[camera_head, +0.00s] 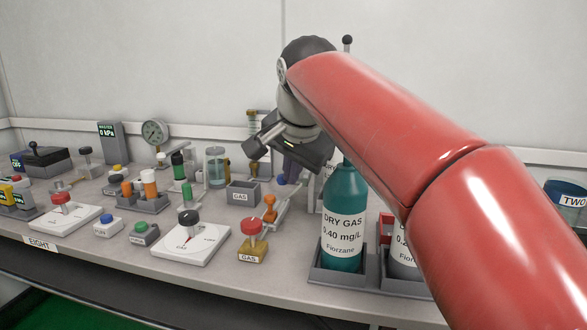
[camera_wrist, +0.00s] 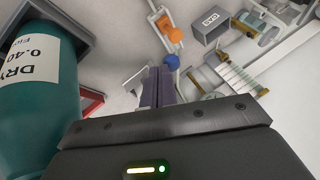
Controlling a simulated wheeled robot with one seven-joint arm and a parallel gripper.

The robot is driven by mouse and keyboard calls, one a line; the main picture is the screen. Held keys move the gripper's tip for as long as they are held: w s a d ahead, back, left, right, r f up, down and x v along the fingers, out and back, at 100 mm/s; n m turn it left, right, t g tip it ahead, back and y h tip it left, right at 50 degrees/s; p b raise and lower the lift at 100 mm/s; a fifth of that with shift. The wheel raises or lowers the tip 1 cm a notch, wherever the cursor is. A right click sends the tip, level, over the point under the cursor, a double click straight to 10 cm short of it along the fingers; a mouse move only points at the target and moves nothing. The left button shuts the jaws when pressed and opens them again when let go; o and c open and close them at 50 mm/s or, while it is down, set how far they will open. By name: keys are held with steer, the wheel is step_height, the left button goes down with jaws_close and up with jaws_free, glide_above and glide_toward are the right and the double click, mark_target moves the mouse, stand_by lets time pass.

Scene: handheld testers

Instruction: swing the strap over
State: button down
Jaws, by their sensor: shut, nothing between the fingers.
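My gripper (camera_head: 291,178) points down above the bench, right of the middle. Its purple fingers (camera_wrist: 156,86) are together in the wrist view, with nothing seen between them. A pale narrow bar (camera_head: 284,205), which may be the strap, lies just beyond the fingertips; it also shows in the wrist view (camera_wrist: 160,24). An orange knob (camera_head: 270,207) stands along it, also seen in the wrist view (camera_wrist: 175,36). A blue knob (camera_wrist: 172,62) is close beside the fingertips. I cannot tell whether they touch it. The arm and gripper hide part of this fixture.
A teal dry gas bottle (camera_head: 344,215) stands in a grey holder close to the right of my gripper. A grey GAS box (camera_head: 243,193) lies to the left. A red-topped yellow block (camera_head: 253,241) is in front. Several testers crowd the bench's left side.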

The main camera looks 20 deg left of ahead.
steer(key=shift+w+a+p, duration=0.15)
steer(key=shift+a+p, duration=0.8)
steer(key=shift+d, duration=0.1)
